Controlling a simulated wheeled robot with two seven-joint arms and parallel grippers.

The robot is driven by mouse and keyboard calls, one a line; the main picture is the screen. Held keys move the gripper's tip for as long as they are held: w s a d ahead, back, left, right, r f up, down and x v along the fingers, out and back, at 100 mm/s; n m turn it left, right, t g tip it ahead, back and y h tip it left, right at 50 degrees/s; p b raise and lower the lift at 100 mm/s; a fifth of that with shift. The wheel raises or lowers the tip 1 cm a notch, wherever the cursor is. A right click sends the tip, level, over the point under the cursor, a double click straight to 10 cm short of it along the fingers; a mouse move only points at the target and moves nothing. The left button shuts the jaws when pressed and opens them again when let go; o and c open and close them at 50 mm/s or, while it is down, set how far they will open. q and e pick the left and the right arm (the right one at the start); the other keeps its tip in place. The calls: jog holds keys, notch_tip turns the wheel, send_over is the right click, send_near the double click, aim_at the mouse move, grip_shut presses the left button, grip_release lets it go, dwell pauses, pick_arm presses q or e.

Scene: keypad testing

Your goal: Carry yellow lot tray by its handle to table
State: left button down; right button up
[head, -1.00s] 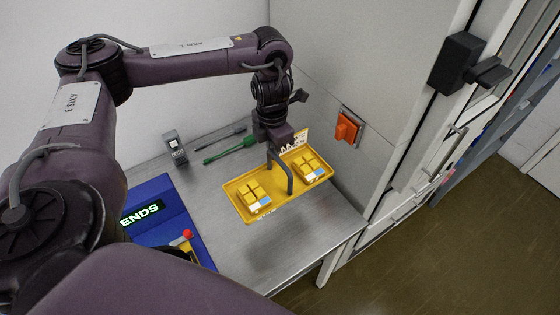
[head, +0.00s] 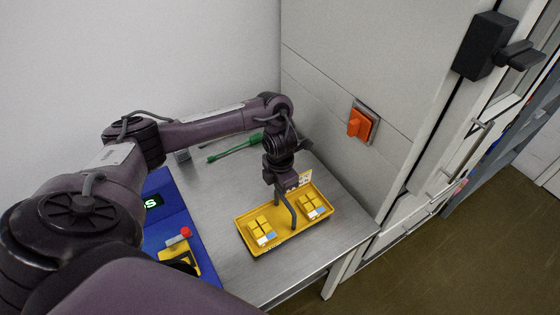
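The yellow lot tray (head: 283,240) is at the right part of the metal table (head: 215,205), with a yellow keypad block (head: 262,230) at its left and another (head: 315,206) at its right. Its dark bent handle (head: 286,208) rises from the middle. My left gripper (head: 280,186) is at the top of the handle and appears closed around it; the fingertips are mostly hidden. The tray looks level and close to the table top; I cannot tell whether it touches. My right gripper does not show.
A blue panel (head: 165,190) with a lit display, a red-topped part (head: 185,233) and a yellow piece lie left of the tray. A green tool (head: 233,148) lies behind. An orange switch (head: 359,124) is on the wall at the right. The table's front edge is close to the tray.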

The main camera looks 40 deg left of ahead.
pick_arm(q)
jog(key=shift+w+f, duration=0.1)
jog(key=shift+f, duration=0.75)
jog(key=shift+f, duration=0.2)
jog(key=c, duration=1.6)
grip_release()
jog(key=shift+r, duration=0.15)
jog(key=shift+r, duration=0.25)
notch_tip(320, 180, up, 12)
jog(key=p, duration=0.4)
jog(key=shift+f+p, duration=0.15)
jog(key=shift+p, duration=0.15)
